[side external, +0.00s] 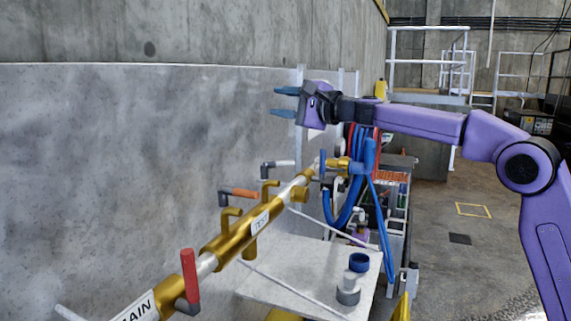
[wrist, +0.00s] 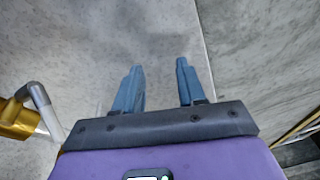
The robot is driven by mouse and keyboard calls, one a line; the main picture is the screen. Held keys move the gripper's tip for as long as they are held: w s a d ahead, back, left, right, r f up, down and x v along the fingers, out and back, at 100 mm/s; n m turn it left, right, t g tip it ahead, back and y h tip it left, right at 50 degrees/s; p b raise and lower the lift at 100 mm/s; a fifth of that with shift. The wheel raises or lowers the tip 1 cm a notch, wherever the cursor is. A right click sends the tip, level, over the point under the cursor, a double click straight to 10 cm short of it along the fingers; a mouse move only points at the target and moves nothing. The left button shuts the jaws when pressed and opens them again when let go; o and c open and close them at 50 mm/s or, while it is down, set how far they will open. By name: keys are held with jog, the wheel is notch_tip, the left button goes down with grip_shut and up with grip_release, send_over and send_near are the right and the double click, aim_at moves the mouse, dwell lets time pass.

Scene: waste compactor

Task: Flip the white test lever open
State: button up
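The white lever (side external: 281,163) has a white handle on a dark elbow and points right, roughly level, beside the brass pipe in the side external view. A pale rod-shaped handle (wrist: 44,108) shows at the left edge of the wrist view, beside brass; it may be this lever. A brass pipe section (side external: 232,243) carries a label (side external: 260,221) that seems to read TEST. My gripper (side external: 275,102) is above the white lever, apart from it, with its blue fingers pointing left. In the wrist view, the gripper (wrist: 159,66) is open, with nothing between its fingers.
An orange-handled lever (side external: 243,193) and an upright red-handled lever (side external: 190,275) stand along the same pipe. A concrete wall (side external: 130,150) runs behind it. Blue hoses (side external: 348,205) hang below my arm. A grey ledge (side external: 290,285) holds small cylindrical parts. Air around the fingers looks clear.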

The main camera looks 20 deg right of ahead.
jog(key=s+d+f+n+g+y, duration=0.25)
jog(key=s+d+g, duration=0.2)
jog(key=d, duration=0.35)
jog(key=s+d+f+n+g+y, duration=0.2)
jog(key=s+d+g+y, duration=0.1)
jog(key=d+g, duration=0.4)
send_near(292, 162)
jog(key=shift+t, duration=0.55)
jog(key=x, duration=1.1)
jog(key=shift+s+a+f, duration=0.15)
jog(key=shift+s+a, duration=0.1)
jog(key=shift+a, duration=0.05)
grip_shut()
